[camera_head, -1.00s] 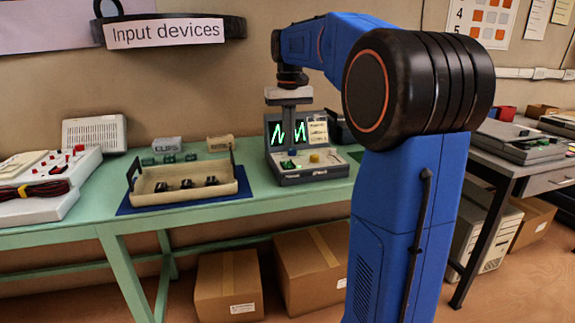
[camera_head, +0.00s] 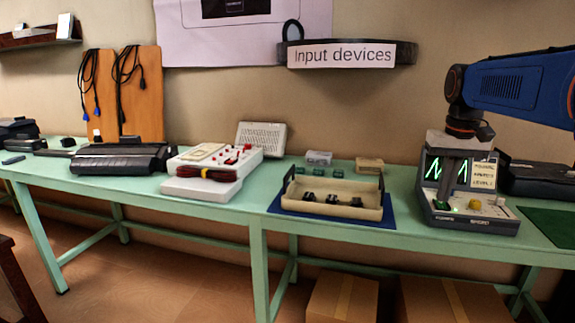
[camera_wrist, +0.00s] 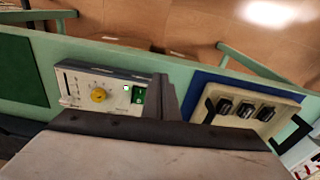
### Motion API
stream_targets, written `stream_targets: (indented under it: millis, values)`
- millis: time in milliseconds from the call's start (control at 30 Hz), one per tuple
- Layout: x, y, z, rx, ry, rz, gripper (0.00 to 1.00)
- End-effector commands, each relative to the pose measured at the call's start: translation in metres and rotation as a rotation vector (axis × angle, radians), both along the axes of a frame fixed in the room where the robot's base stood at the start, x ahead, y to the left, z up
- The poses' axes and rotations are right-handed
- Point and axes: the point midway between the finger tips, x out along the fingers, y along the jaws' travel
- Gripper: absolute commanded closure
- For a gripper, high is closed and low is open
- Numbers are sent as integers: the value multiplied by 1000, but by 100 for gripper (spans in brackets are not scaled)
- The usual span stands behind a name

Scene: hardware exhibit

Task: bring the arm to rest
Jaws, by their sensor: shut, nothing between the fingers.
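My gripper (camera_head: 447,188) hangs from the blue arm at the right of the head view, fingers pointing down. It is in front of the grey instrument (camera_head: 478,222) with two green-trace screens, and hides part of it. Whether it touches the instrument cannot be told. In the wrist view the shut, empty fingers (camera_wrist: 164,92) stand beside the instrument's front panel (camera_wrist: 88,86), with its yellow knob and green switch.
A cream tray (camera_head: 368,213) with several black switches lies on a blue mat left of my gripper; it also shows in the wrist view (camera_wrist: 237,123). A white console (camera_head: 215,158) and a black device (camera_head: 120,160) stand farther left. Cardboard boxes (camera_head: 340,303) are under the green bench (camera_head: 240,207).

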Motion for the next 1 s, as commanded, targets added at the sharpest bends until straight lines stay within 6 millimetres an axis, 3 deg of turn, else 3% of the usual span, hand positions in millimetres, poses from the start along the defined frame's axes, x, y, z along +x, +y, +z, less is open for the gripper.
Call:
stream_targets:
  millis: [200, 500, 800, 1000]
  values:
    - [-56, 35, -24, -14, -70, 50, 100]
    - [-129, 71, -72, -28, -165, 115, 100]
    - [-198, 96, -134, -34, -260, 179, 100]
    - [-228, 105, -169, -35, -306, 209, 100]
